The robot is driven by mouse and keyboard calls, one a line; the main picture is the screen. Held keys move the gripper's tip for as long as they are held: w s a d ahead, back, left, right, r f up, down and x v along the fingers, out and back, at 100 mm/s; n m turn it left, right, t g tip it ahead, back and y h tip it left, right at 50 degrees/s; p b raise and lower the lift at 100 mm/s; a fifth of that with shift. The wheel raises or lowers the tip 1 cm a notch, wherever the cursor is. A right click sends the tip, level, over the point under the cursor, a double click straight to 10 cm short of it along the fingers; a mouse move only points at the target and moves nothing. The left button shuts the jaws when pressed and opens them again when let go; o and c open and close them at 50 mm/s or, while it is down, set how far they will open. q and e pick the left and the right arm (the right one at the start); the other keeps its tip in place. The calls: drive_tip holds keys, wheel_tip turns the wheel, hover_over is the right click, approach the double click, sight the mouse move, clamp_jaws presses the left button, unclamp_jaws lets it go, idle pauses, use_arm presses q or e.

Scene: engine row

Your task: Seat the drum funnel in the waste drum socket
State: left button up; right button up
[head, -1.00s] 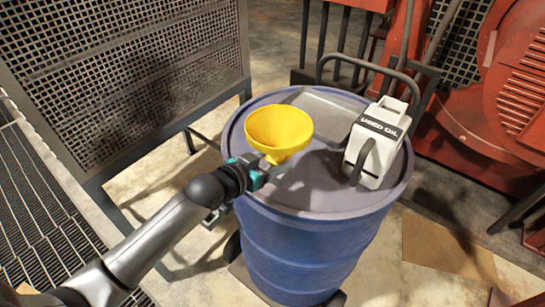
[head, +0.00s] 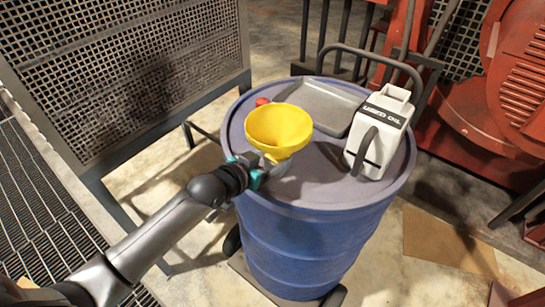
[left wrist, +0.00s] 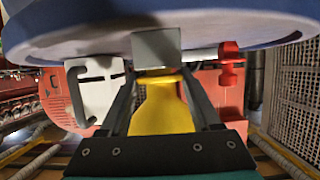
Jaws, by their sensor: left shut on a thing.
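The yellow drum funnel (head: 279,128) is upright, bowl up, over the near-left part of the blue waste drum's grey lid (head: 320,187). My left gripper (head: 258,172) is shut on its lower part, low over the lid. In the left wrist view, which looks upside down, the yellow funnel (left wrist: 161,108) lies between the two fingers. A small grey block (left wrist: 157,47) shows at its narrow end, by the lid. The socket is not clearly visible; I cannot tell whether the spout is in it. My right gripper is not in view.
A white used oil jug (head: 379,131) stands on the lid's right side, beside a grey tray (head: 325,104) at the back. A red cap (head: 262,102) sits behind the funnel. Mesh panel (head: 125,75) stands left; red machinery (head: 500,95) stands right.

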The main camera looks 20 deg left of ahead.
use_arm(q)
drive_tip(key=o, duration=1)
drive_tip(key=shift+s+f, duration=0.15)
drive_tip(key=shift+f, duration=0.25)
drive_tip(key=o, duration=0.5)
drive_tip(key=shift+s+f, duration=0.1)
drive_tip(key=shift+f, duration=0.1)
drive_tip(key=shift+o, duration=0.2)
drive_tip(key=r+v, duration=0.1)
drive_tip(key=v, duration=1.4)
drive_tip(key=shift+a, duration=0.3)
drive_tip(key=shift+w+r, duration=0.1)
drive_tip(key=shift+w, duration=0.15)
